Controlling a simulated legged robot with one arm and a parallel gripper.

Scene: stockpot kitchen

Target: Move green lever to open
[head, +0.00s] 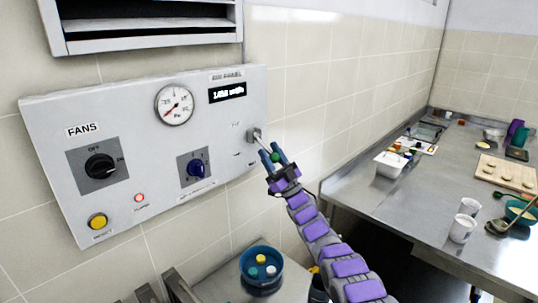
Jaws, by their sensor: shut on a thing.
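The grey control panel (150,135) is on the tiled wall at the left. The lever's metal mount (255,135) sticks out near the panel's right edge. The green lever's (275,157) small green end shows between my fingers; the rest of it is largely hidden by them. My gripper (271,156) reaches up from the lower right and is shut on the green lever, close to the panel. The small labels beside the lever are too small to read.
The panel also has a black fan knob (100,166), a blue knob (195,168), a yellow button (97,221) and a gauge (174,104). A blue pot (261,281) stands below. A steel counter (385,215) with cups, bowls and a cutting board is at the right.

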